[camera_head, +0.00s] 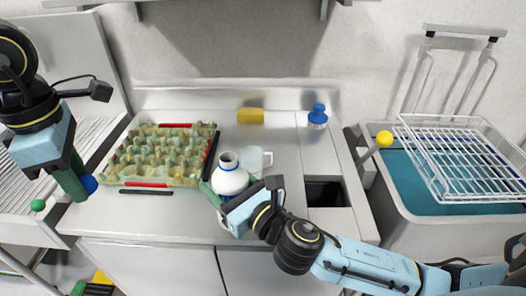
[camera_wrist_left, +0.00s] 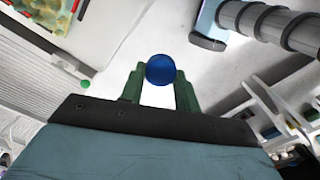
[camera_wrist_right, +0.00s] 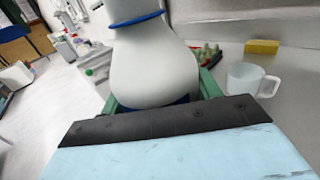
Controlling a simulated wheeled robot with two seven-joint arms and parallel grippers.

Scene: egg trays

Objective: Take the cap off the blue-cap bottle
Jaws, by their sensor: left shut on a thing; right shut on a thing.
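My left gripper (camera_head: 82,186) is shut on a round blue cap (camera_head: 89,184) beyond the left front of the counter. The cap also shows between the green fingers in the left wrist view (camera_wrist_left: 160,70). My right gripper (camera_head: 216,194) is shut on a white round bottle (camera_head: 231,180) at the front middle of the counter. The bottle stands about upright, its neck bare and open, with a blue ring around it. In the right wrist view the bottle (camera_wrist_right: 155,65) fills the space between the green fingers. The cap and bottle are well apart.
A tray (camera_head: 148,184) of egg cups lies left of the bottle. A clear mug (camera_head: 256,159) stands just behind the bottle's right side. A yellow block (camera_head: 250,115) and another blue-topped bottle (camera_head: 317,117) stand at the back. A wire rack (camera_head: 465,160) sits over a blue basin at right.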

